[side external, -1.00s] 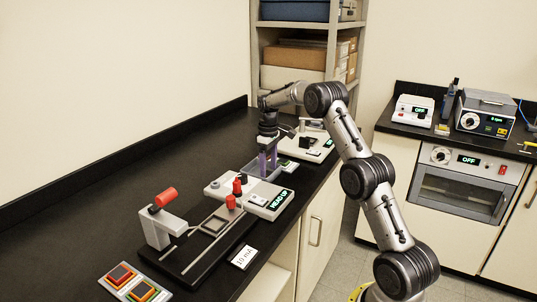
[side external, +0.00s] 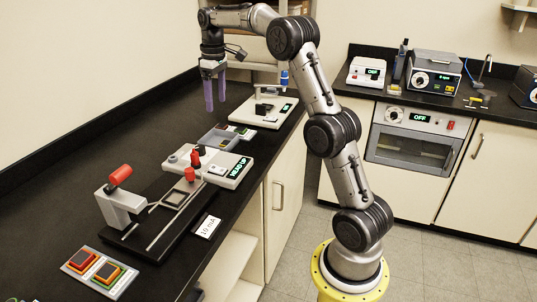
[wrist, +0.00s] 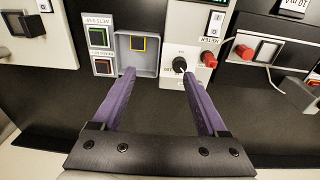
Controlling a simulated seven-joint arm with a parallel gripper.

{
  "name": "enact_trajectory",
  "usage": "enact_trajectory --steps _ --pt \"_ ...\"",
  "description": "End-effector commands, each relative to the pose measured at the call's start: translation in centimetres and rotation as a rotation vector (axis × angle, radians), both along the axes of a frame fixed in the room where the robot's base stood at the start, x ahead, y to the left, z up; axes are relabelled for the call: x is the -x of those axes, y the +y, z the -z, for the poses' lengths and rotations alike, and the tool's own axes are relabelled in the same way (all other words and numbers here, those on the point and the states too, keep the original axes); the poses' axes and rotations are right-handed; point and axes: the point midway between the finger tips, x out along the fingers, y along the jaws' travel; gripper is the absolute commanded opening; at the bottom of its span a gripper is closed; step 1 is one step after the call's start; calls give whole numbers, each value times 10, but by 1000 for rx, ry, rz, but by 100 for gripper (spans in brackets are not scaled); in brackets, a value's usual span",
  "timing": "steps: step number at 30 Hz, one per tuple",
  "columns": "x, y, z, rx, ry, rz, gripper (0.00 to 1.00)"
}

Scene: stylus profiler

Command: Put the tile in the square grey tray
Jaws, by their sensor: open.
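The square grey tray (wrist: 151,68) shows in the wrist view, between a pad with two coloured squares and a knobbed unit. A small dark tile with a yellow edge (wrist: 138,43) lies inside it, near the far wall. The tray also shows in the side external view (side external: 212,141), where the tile is too small to make out clearly. My gripper (side external: 215,105) is raised above the counter, with its purple fingers apart and nothing between them. In the wrist view the open fingers (wrist: 158,73) point toward the tray and the knobbed unit, clear of the tile.
The knobbed HEAD UP unit (side external: 225,170) stands beside the tray, with a black rail stage (side external: 165,222) in front of it. A pad with coloured squares (side external: 98,272) lies at the near end. A white instrument (side external: 262,112) stands behind. The counter's left side is clear.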

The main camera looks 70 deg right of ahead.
Motion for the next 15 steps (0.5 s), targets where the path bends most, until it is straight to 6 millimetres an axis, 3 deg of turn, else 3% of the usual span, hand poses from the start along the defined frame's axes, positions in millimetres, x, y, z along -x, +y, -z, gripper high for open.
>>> enact_trajectory --steps 1,6,11,15 --pt "10 24 -17 10 -25 -7 76" --pt "48 87 -47 30 -97 -6 76" --pt "95 140 -60 38 -170 -7 76" --pt "143 179 -59 35 -235 -9 76"
